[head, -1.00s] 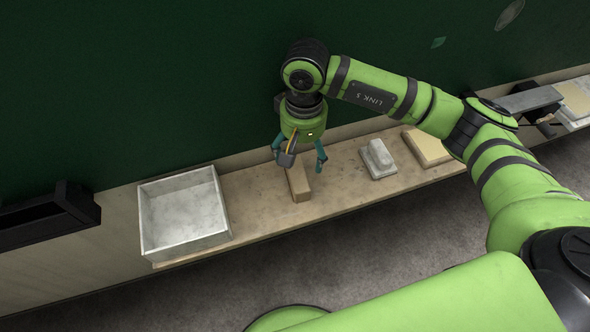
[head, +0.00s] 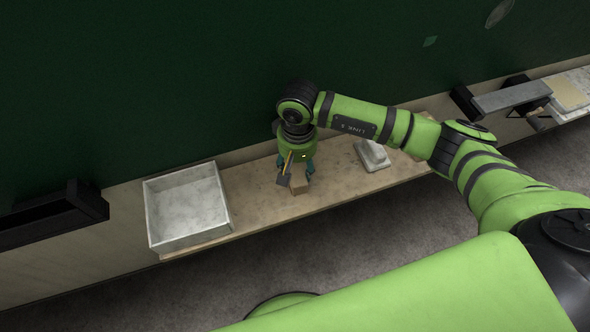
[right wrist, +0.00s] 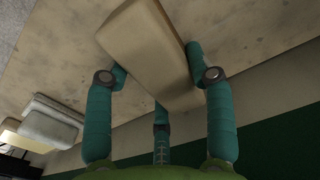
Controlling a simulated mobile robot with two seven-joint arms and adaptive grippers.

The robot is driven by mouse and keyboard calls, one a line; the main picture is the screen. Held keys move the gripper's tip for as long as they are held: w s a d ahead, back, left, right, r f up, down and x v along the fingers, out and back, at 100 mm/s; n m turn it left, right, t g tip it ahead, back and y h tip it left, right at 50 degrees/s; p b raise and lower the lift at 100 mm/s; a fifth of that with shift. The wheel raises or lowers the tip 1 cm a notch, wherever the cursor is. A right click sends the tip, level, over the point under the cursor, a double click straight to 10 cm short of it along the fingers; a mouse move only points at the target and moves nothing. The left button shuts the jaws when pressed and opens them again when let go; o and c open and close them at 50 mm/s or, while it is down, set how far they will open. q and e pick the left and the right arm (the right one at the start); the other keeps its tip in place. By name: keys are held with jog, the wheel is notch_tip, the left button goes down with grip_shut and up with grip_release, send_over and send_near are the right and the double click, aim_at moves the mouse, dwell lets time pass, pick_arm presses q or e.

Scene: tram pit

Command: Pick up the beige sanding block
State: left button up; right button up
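The beige sanding block (head: 301,187) is a long block on the wooden ledge, right of the grey-white tray. My right gripper (head: 296,171) is down at it from above. In the right wrist view, the block (right wrist: 152,48) lies between the teal fingers of the right gripper (right wrist: 156,65), at a slant to them. The fingertips appear to touch its two long sides. It seems to rest on the ledge. The gripper hides part of it in the head view. My left gripper is not in view.
The shallow grey-white tray (head: 186,207) stands at the ledge's left end. A pale block on a flat base (head: 372,156) lies right of the gripper and shows in the wrist view (right wrist: 48,123). A dark green wall rises behind the ledge (head: 255,212). Black brackets (head: 50,218) stick out beside it.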

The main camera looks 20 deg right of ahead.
jog(key=shift+c, duration=0.6)
jog(key=shift+r+b, duration=0.45)
jog(key=shift+r, duration=0.2)
notch_tip(320, 180, up, 3)
jog(key=shift+d+f+b, duration=0.15)
jog(key=shift+b, duration=0.55)
jog(key=s+d+r+b, duration=0.3)
jog(key=s+d+r, duration=0.4)
jog(key=s+d, duration=0.1)
jog(key=shift+d, duration=0.15)
jog(key=o, duration=0.7)
jog(key=c, duration=0.4)
